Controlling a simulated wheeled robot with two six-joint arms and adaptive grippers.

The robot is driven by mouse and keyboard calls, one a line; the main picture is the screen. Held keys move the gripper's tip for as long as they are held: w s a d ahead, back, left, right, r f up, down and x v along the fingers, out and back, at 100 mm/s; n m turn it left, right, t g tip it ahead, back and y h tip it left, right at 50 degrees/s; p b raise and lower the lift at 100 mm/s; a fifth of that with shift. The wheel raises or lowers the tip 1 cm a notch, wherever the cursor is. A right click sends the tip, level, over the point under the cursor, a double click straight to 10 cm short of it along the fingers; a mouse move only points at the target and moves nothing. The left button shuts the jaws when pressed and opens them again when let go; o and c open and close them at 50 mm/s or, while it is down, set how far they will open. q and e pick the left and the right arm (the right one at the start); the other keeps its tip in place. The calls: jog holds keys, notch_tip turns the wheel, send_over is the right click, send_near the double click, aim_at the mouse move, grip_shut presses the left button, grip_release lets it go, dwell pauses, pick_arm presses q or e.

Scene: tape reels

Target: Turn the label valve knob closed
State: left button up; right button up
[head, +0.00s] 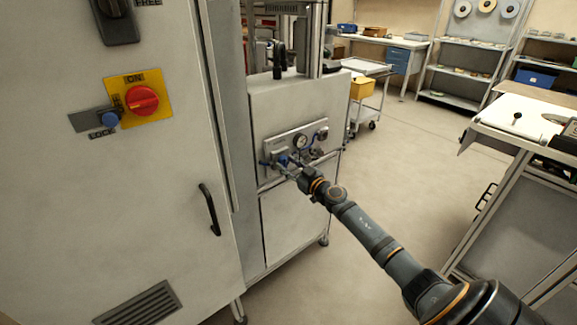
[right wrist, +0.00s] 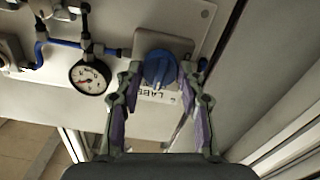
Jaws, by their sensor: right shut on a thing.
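The label valve knob (right wrist: 158,70) is blue and round and sits on a grey valve body, with a plate lettered LABEL beside it in the right wrist view. In the head view the knob (head: 284,159) shows small on the panel of the pale machine, partly hidden by my gripper. My right gripper (right wrist: 160,82) has its two fingers on either side of the knob and is shut on it. It reaches the panel from the lower right in the head view (head: 285,168). How far the knob is turned is hard to tell. My left gripper is not in view.
A pressure gauge (right wrist: 90,76) and blue tubing (right wrist: 62,44) sit beside the valve. A tall cabinet (head: 165,200) with a red switch (head: 142,100) stands at left. A workbench (head: 520,120) stands at right, with clear floor (head: 400,160) between.

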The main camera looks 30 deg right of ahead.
jog(key=shift+c, duration=0.9)
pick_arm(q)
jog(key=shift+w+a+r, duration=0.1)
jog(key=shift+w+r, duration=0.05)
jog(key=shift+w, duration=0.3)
pick_arm(e)
jog(key=shift+n, duration=0.3)
jog(key=n+p, duration=0.1)
jog(key=n, duration=0.6)
jog(key=shift+p, duration=0.35)
jog(key=n, duration=0.5)
jog(key=shift+f, duration=0.1)
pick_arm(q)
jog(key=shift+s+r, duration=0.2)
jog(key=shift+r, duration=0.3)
pick_arm(e)
jog(key=n, duration=0.5)
jog(key=shift+n, duration=0.3)
